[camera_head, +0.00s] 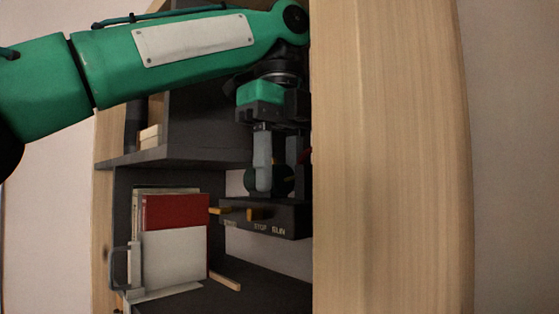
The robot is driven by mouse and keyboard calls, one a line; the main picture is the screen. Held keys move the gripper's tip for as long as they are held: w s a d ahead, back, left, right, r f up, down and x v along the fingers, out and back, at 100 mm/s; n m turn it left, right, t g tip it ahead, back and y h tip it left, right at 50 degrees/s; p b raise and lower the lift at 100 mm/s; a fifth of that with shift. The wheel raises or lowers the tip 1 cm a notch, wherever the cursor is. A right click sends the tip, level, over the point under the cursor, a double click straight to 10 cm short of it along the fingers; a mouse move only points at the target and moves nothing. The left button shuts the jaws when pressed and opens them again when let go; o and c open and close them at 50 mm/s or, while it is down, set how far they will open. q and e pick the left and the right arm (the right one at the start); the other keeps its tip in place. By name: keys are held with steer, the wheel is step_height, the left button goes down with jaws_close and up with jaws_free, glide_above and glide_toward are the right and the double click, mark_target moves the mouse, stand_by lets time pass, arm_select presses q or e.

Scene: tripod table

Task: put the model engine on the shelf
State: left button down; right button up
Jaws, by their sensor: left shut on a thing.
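The model engine (265,218) is a dark block with lettering and small yellow-orange levers on its front. It is in the middle of the head view, inside the bookcase opening. My left gripper (277,180) points down from above and is shut on the engine's upper part. The engine's right side is hidden behind a wooden panel. The shelf (195,158) is a dark grey board to the left of the gripper, with a lower board (262,288) below the engine. My right gripper is out of view.
A wide wooden upright panel (390,160) stands close to the gripper's right. A red book (176,211) and a white book (174,258) stand at lower left beside a grey bookend (120,268). A thin wooden strip (225,281) lies near them.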

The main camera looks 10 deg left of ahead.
arm_select(q)
steer(key=shift+w+f, duration=0.15)
steer(key=shift+f, duration=0.5)
steer(key=shift+s+a+f, duration=0.1)
steer(key=shift+s+f, duration=0.2)
steer(key=shift+f, duration=0.5)
step_height(320, 180, down, 13)
steer(key=shift+f, duration=0.2)
steer(key=shift+w+f, duration=0.1)
steer(key=shift+f, duration=0.55)
steer(key=c, duration=0.9)
jaws_free()
